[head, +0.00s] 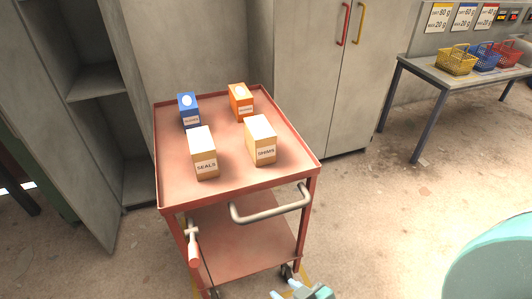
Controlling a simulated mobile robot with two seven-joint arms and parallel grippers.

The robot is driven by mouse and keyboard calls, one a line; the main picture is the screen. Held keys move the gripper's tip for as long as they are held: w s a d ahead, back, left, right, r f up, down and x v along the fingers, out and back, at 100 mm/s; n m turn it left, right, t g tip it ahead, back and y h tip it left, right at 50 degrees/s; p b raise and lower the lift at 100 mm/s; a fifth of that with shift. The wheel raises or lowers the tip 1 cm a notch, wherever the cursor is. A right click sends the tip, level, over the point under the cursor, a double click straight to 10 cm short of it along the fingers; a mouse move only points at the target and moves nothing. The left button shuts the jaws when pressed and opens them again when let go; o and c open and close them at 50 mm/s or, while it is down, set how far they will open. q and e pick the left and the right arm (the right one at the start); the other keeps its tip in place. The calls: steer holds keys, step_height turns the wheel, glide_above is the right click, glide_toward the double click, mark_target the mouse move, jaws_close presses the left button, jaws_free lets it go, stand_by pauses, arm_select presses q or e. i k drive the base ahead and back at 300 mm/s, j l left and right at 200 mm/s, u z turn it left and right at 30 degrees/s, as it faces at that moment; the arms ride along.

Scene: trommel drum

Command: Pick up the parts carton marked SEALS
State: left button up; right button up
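The SEALS carton (203,153) is a tan box with a white top and a label reading SEALS. It stands upright on the top shelf of a red cart (238,184), at the front left of the cartons there. My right gripper (284,290) shows at the bottom edge, partly cut off, below and in front of the cart. Its two pale fingertips look apart, with nothing seen between them. It is well away from the carton. My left gripper is not in view.
A similar tan carton (261,140) stands right of SEALS; a blue box (188,111) and an orange box (241,102) stand behind. The cart has a grey handle (270,206) at its front. Cabinets stand behind; a table (447,77) with baskets is at right.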

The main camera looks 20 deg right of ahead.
mark_target(203, 151)
steer(key=i+l+z, duration=0.15)
steer(key=l, duration=0.25)
steer(key=i+l+z, duration=0.15)
steer(key=l, duration=0.25)
steer(key=i+l+z, duration=0.15)
steer(key=l, duration=0.25)
